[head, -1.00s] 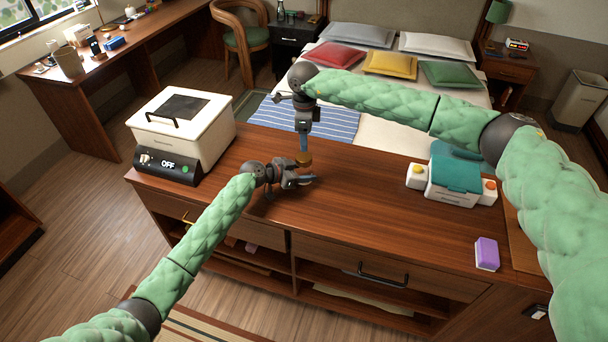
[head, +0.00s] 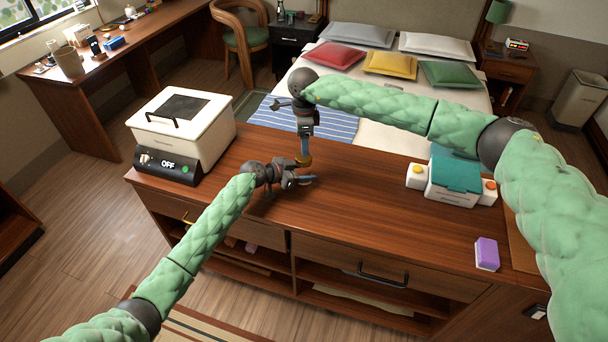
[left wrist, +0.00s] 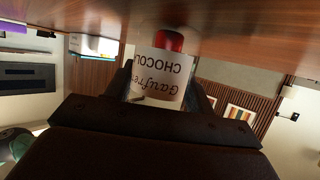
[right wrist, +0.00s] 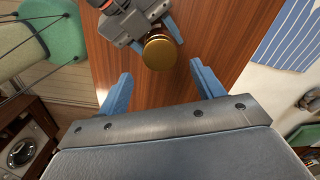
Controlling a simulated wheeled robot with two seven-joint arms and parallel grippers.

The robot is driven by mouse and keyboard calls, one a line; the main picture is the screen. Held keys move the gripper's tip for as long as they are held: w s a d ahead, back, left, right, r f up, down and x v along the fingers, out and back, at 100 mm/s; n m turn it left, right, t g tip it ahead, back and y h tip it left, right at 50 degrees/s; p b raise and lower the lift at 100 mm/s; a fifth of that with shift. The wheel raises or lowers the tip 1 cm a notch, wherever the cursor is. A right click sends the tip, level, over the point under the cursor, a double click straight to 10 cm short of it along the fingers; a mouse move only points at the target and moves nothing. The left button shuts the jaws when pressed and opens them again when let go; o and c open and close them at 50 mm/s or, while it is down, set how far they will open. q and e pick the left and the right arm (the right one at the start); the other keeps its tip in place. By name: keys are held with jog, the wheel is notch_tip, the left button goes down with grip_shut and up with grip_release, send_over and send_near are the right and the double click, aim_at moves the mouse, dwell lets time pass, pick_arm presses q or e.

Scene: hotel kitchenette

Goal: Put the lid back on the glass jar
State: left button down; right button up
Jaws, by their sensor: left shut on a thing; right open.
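My left gripper (head: 302,180) is shut on the labelled jar (left wrist: 160,78) just above the wooden counter. Its white label reads upside down in the left wrist view, and a red part (left wrist: 168,40) shows towards the counter. A round golden-brown lid (right wrist: 159,54) shows at the left gripper's fingertips in the right wrist view, and also in the head view (head: 304,162). It appears to be on top of the jar, but I cannot tell how it is seated. My right gripper (right wrist: 160,85) is open and points down just above the lid, its fingers apart on either side.
A white cooker (head: 188,128) with a black front stands left on the counter (head: 350,205). A teal-topped box (head: 453,180) between small white blocks stands right. A purple block (head: 487,254) lies near the front edge. The counter's middle is clear; the bed is behind.

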jog(key=shift+f, duration=3.15)
jog(key=c, duration=1)
jog(key=m, duration=0.5)
jog(key=o, duration=1.1)
jog(key=shift+r, duration=0.15)
jog(key=shift+r, duration=2.1)
jog(key=shift+c, duration=0.5)
